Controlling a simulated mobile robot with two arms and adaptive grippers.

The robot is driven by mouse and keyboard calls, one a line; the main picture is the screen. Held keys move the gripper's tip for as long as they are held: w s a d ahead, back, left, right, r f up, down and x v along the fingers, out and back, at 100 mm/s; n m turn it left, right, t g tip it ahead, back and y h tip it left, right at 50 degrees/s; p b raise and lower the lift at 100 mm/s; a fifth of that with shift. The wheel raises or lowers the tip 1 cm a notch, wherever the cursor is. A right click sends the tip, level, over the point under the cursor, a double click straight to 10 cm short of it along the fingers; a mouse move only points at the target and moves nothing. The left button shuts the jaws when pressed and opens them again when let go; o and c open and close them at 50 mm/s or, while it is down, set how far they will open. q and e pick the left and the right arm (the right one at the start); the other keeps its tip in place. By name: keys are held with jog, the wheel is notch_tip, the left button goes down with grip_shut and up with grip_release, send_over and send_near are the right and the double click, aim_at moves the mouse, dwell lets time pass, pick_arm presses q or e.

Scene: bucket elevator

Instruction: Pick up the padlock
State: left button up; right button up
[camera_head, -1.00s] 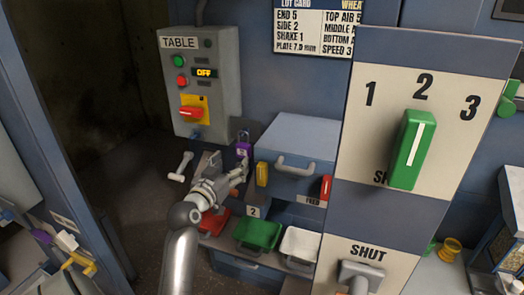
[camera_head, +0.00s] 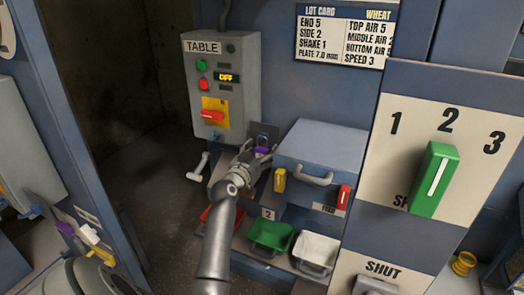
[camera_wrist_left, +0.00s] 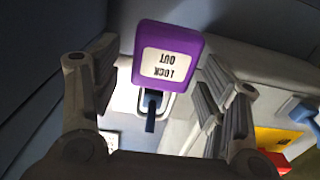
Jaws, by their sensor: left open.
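The purple padlock (camera_head: 262,150) sits by a dark plate below the TABLE control box, partly hidden by my left gripper. In the left wrist view the padlock (camera_wrist_left: 168,62) shows its upside-down LOCK OUT label. My left gripper (camera_head: 257,156) reaches it from the front. It is open, with one finger on each side of the padlock in the left wrist view (camera_wrist_left: 160,78), and gaps show between fingers and padlock. My right gripper is not in view.
The TABLE box (camera_head: 222,88) with a red switch (camera_head: 212,116) is above the gripper. A grey drawer unit (camera_head: 322,150) stands close to its right. A white lever (camera_head: 198,167) is at its left. Green (camera_head: 271,237) and white (camera_head: 317,250) trays lie below.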

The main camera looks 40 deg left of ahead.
pick_arm(q)
jog(key=shift+w+a, duration=0.15)
jog(key=shift+w, duration=0.25)
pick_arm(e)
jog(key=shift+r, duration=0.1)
pick_arm(q)
jog(key=c, duration=1.1)
jog(key=shift+c, duration=0.4)
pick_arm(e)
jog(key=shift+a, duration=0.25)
pick_arm(q)
jog(key=shift+r, duration=0.1)
jog(key=shift+r, duration=0.55)
jog(key=b+v, duration=0.4)
jog(key=v, duration=1.4)
jog(key=shift+r, duration=0.15)
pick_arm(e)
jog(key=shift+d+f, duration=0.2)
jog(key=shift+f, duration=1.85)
